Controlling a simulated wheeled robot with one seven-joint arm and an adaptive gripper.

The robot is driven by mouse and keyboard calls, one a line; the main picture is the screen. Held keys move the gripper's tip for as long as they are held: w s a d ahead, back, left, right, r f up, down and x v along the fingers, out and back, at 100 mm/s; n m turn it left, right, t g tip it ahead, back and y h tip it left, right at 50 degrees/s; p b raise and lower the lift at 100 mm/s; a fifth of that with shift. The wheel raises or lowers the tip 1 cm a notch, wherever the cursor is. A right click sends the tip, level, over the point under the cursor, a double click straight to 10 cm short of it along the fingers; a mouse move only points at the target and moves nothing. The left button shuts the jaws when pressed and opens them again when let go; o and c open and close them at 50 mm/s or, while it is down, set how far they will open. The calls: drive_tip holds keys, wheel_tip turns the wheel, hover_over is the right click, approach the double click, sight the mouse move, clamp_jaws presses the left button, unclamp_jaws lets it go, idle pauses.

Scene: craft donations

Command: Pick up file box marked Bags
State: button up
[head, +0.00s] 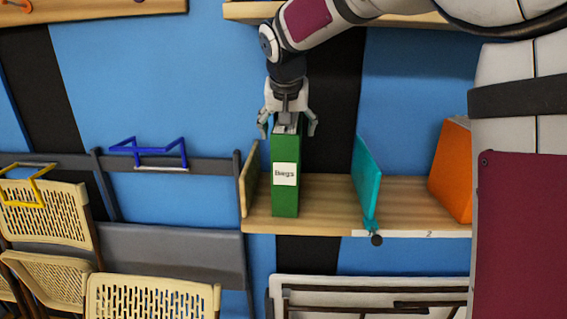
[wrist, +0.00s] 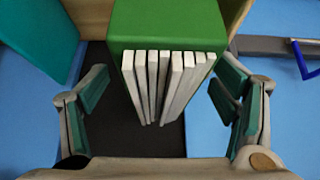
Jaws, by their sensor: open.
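The green file box (head: 285,198) with a white label reading "Bags" stands upright on the wooden shelf, near its left end. In the wrist view the green box (wrist: 170,25) shows from above, with several white sheets or folders (wrist: 165,80) inside its open side. My gripper (head: 287,122) is above the box in the head view, its fingers spread to either side of the top. In the wrist view my gripper (wrist: 168,105) is open, one finger on each side of the box, with visible gaps. It holds nothing.
A wooden end panel (head: 249,178) stands close to the box's left. A teal divider (head: 367,178) stands to the right, with free shelf (head: 325,205) between. An orange box (head: 452,170) is farther right. Another shelf (head: 390,18) is above; folding chairs (head: 50,215) hang at lower left.

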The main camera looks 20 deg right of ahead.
drive_tip(key=shift+p+x, duration=0.5)
drive_tip(key=shift+x, duration=1.7)
drive_tip(key=shift+r, duration=0.1)
clamp_jaws()
drive_tip(key=shift+r, duration=0.2)
